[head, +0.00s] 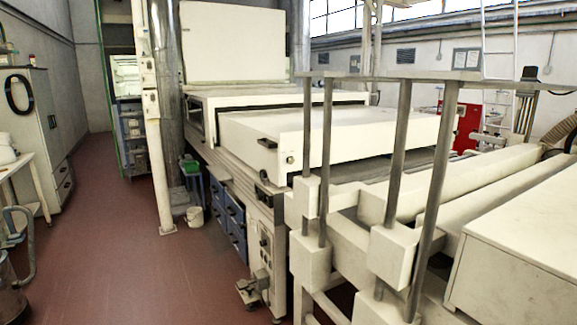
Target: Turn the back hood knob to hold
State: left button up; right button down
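The curing tunnel is a long cream machine with a low, wide hood section (345,128) in the middle of the head view. A small dark knob (267,144) sits on the hood's left side face. A second small dark round part (264,175) sits lower, on the frame below it. I cannot tell which of these is the back hood knob, and their settings are too small to read. Another hood section (245,98) lies behind, with a raised cream panel (232,42) above it. Neither of my grippers is in view.
A red-brown floor aisle (130,235) runs clear along the machine's left side. A white post (150,110) and a small bucket (195,215) stand beside it. Blue drawers (230,220) and a control panel (266,242) are below the hood. Metal uprights (398,150) stand at the right foreground.

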aim_at(290, 160)
jog(key=i+j+z, duration=0.1)
jog(key=z, duration=0.3)
jog(key=i+j+z, duration=0.15)
jog(key=z, duration=0.25)
jog(key=i+j+z, duration=0.1)
jog(key=i+j, duration=0.15)
jog(key=i+j+z, duration=0.1)
jog(key=j, duration=0.3)
jog(key=i+j+z, duration=0.15)
jog(key=i+j, duration=0.15)
jog(key=i+j+z, duration=0.1)
jog(key=j, duration=0.3)
jog(key=i+j+z, duration=0.1)
jog(key=i+j, duration=0.15)
jog(key=j, duration=0.15)
